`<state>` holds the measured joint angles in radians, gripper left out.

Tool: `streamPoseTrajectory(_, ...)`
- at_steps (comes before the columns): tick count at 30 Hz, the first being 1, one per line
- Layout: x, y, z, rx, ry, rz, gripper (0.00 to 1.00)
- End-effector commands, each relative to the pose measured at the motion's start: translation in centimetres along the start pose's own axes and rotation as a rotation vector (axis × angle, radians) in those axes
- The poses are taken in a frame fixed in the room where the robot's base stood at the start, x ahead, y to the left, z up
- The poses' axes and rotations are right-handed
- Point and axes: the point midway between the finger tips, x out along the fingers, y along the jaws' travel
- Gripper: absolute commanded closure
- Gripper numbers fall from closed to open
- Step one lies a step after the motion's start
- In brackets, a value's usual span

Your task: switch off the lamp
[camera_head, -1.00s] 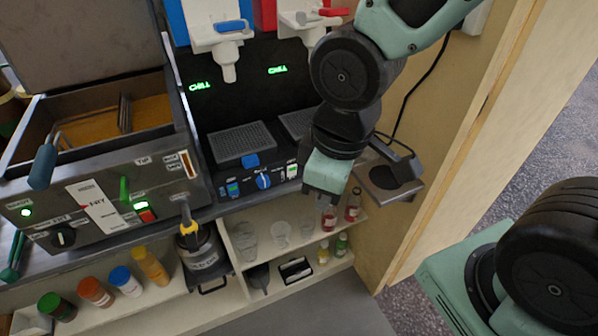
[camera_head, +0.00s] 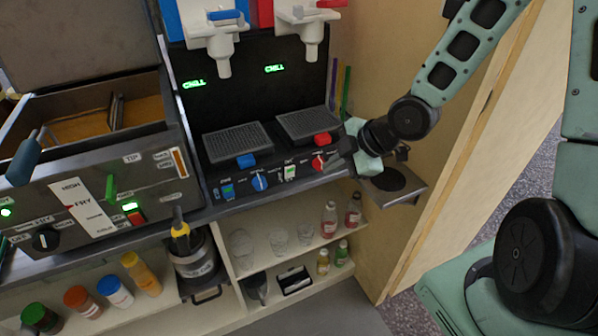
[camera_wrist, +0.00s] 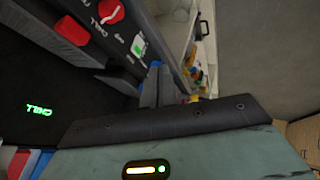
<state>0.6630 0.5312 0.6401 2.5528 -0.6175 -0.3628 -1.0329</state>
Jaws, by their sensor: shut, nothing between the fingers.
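My gripper (camera_head: 340,165) is shut and empty at the right end of the drinks machine's front panel, beside the red knob (camera_head: 319,161). In the wrist view its fingers (camera_wrist: 160,88) point at the panel edge, close to a white rocker switch with a green light (camera_wrist: 138,45). The red knob (camera_wrist: 110,12) is above that switch. In the head view a green-lit rocker (camera_head: 290,172) sits between the blue knob (camera_head: 260,181) and the red knob. The gripper hides part of the panel's right end.
Drip trays (camera_head: 238,141) and white taps (camera_head: 222,45) are above the panel. A fryer (camera_head: 90,200) stands left. A shelf below holds bottles (camera_head: 328,220) and cups. A small wall shelf (camera_head: 395,185) is just right of my gripper, by the wooden wall.

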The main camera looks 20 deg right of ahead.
Motion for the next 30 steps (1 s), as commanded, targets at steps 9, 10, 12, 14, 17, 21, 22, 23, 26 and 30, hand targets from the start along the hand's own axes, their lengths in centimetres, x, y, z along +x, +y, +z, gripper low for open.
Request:
streamPoseTrajectory(9,0.0,0.0,0.0,-0.002,0.001,0.001,1.00)
streamPoseTrajectory(10,0.1,0.0,0.0,-0.002,0.001,0.001,1.00)
streamPoseTrajectory(12,0.5,0.0,0.0,-0.002,0.002,0.000,1.00)
streamPoseTrajectory(14,1.1,-0.1,-0.1,-0.004,0.004,-0.001,1.00)
streamPoseTrajectory(17,2.5,-0.2,0.0,-0.003,0.004,-0.002,1.00)
streamPoseTrajectory(21,5.4,-0.2,-0.1,-0.003,0.004,-0.004,1.00)
streamPoseTrajectory(22,6.0,-0.2,-0.1,-0.001,0.004,-0.004,1.00)
streamPoseTrajectory(23,6.6,-0.1,-0.1,-0.001,0.004,-0.004,1.00)
streamPoseTrajectory(26,8.5,-0.1,-0.1,-0.001,0.003,-0.003,1.00)
streamPoseTrajectory(30,10.2,0.9,-0.2,0.000,0.001,0.002,1.00)
